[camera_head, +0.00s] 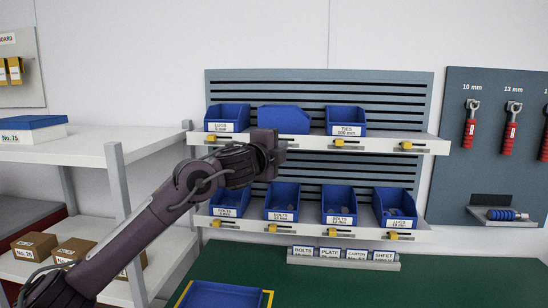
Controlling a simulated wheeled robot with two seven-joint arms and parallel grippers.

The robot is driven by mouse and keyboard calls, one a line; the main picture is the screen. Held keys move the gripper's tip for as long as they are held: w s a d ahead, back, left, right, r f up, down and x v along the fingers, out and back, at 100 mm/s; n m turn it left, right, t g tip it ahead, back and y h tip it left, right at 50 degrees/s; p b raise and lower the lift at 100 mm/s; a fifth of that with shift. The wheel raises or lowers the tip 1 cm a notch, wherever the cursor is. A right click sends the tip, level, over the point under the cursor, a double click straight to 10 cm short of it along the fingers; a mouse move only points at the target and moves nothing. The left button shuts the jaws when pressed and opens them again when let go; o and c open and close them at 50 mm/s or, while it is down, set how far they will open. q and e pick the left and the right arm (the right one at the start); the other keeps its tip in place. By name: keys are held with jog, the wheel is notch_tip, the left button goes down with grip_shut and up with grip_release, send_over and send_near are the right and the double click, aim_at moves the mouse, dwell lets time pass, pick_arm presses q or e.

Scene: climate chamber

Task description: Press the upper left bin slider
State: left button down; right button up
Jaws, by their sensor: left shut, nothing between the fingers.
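The upper left blue bin (227,115) stands at the left end of the upper shelf (375,138), with a white label. Its yellow slider (212,138) shows on the shelf's front rail, below the bin. My left gripper (281,149) is shut and empty, in front of the upper shelf and to the right of that slider. It overlaps the rail near a second yellow slider (284,142) under a blue bin (283,119) without a visible label. Whether the gripper touches the rail cannot be told. My right gripper is out of view.
Another upper bin (345,119) and two more yellow sliders are to the right. The lower shelf (365,230) holds several blue bins with sliders. Below are a green worktop (370,280) and blue tray (222,296). A white rack (75,150) stands left, beside my arm.

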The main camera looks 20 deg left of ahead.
pick_arm(q)
jog(key=s, duration=0.4)
jog(key=shift+s+d+b, duration=0.15)
jog(key=shift+d+b, duration=0.15)
jog(key=shift+b, duration=0.1)
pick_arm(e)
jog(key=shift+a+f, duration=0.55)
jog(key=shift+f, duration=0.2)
pick_arm(q)
jog(key=shift+d, duration=0.1)
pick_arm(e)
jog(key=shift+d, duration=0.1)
